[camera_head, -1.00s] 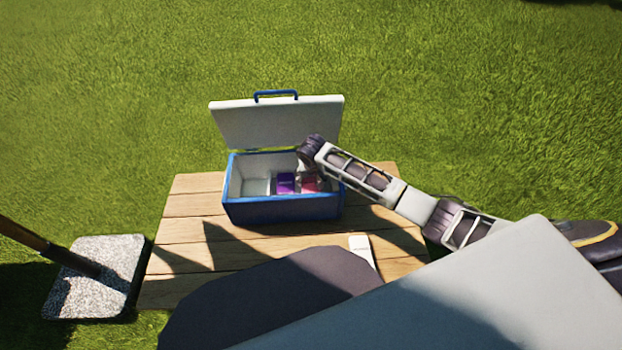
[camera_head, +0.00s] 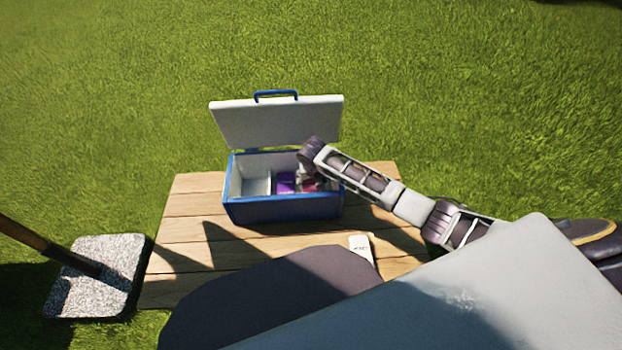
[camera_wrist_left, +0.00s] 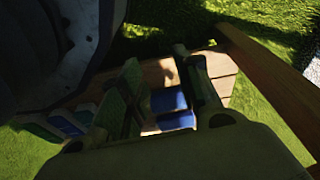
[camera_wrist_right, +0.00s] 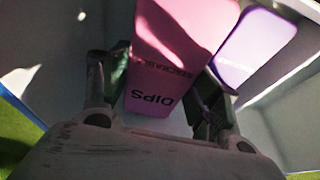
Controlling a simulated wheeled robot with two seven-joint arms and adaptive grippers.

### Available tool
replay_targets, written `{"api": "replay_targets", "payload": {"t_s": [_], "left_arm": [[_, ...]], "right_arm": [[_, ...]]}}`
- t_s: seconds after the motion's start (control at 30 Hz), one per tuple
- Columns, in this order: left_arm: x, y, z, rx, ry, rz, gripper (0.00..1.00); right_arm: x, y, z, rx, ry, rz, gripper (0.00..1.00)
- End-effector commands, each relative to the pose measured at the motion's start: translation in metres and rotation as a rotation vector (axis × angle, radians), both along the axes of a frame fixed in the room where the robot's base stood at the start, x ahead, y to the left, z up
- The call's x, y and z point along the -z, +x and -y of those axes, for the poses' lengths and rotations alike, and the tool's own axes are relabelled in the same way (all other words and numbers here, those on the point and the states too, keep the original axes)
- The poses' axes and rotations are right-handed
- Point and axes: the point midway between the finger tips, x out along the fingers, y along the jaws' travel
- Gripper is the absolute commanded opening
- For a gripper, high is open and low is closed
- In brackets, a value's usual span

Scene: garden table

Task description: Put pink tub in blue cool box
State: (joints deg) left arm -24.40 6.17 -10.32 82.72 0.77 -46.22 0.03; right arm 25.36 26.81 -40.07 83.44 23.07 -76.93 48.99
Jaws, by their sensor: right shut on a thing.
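The pink tub (camera_wrist_right: 180,30), marked "DIPS", is between the fingers of my right gripper (camera_wrist_right: 163,68) in the right wrist view. The gripper is shut on it. In the head view the pink tub (camera_head: 311,185) is inside the right part of the open blue cool box (camera_head: 285,210), partly hidden by my right gripper. I cannot tell whether it touches the floor of the box. A purple tub (camera_head: 286,183) stands just left of it, and also shows in the right wrist view (camera_wrist_right: 255,45). My left gripper (camera_wrist_left: 160,65) shows in the left wrist view, fingers apart and empty.
The cool box's white lid (camera_head: 277,122) stands raised at the back. The box's left part looks empty. A white flat item (camera_head: 361,250) lies on the wooden table (camera_head: 190,205). A grey slab (camera_head: 95,280) with a pole stands at left.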

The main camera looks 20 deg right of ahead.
Motion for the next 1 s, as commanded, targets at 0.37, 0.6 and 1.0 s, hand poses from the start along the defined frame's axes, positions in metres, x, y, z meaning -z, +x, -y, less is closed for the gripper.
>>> {"api": "replay_targets", "payload": {"t_s": [0.37,0.6,1.0], "left_arm": [[-0.001,0.001,0.0,0.0,0.0,0.002,0.33],[-0.001,0.0,-0.001,0.0,0.001,-0.002,0.33],[-0.008,0.005,0.002,0.002,-0.002,0.0,0.33]], "right_arm": [[0.0,0.0,0.0,0.0,0.0,0.0,0.84],[-0.001,0.0,0.0,0.0,0.0,0.0,0.84],[-0.011,0.0,0.0,-0.001,0.0,0.001,0.84]]}}
